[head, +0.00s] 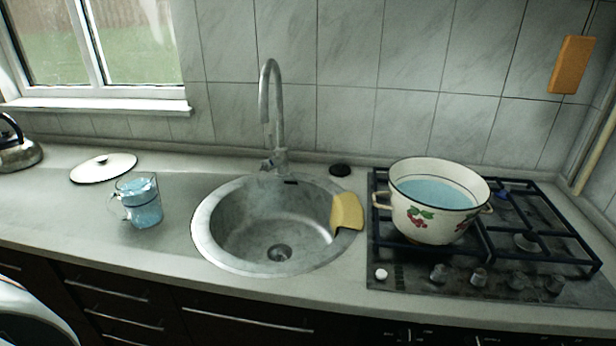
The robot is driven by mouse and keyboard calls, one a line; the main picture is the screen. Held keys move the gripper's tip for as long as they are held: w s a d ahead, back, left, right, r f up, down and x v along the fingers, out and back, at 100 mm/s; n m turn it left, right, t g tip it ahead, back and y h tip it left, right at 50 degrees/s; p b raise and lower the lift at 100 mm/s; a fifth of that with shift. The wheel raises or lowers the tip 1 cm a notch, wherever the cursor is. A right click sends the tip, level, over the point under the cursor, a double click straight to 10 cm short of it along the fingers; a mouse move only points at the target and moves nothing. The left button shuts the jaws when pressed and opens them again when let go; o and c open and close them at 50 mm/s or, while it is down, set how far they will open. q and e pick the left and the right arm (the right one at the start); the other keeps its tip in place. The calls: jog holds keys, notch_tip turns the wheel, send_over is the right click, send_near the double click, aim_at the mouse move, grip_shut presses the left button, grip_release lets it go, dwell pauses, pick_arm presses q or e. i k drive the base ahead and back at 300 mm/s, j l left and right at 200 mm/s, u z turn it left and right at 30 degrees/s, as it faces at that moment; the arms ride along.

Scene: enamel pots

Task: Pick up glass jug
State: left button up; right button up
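The glass jug (146,207) stands upright on the counter to the left of the sink. It is clear, holds blue liquid, and its handle is on its left side. Neither of my grippers shows in the head view.
A white pot lid (103,168) lies behind the jug. The round sink (228,253) with a tall faucet (279,120) is to its right, with a yellow cloth (347,212) on its rim. An enamel pot (432,228) of blue liquid stands on the stove (405,279). A kettle (17,152) is far left.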

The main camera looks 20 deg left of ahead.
aim_at(139, 194)
jog(key=j+u, duration=0.3)
jog(key=u, duration=0.2)
jog(key=j+u, duration=0.3)
jog(key=u, duration=0.2)
jog(key=j+u, duration=0.3)
jog(key=u, duration=0.15)
jog(key=i+z, duration=0.15)
jog(key=z, duration=0.25)
jog(key=i+z, duration=0.1)
jog(key=z, duration=0.35)
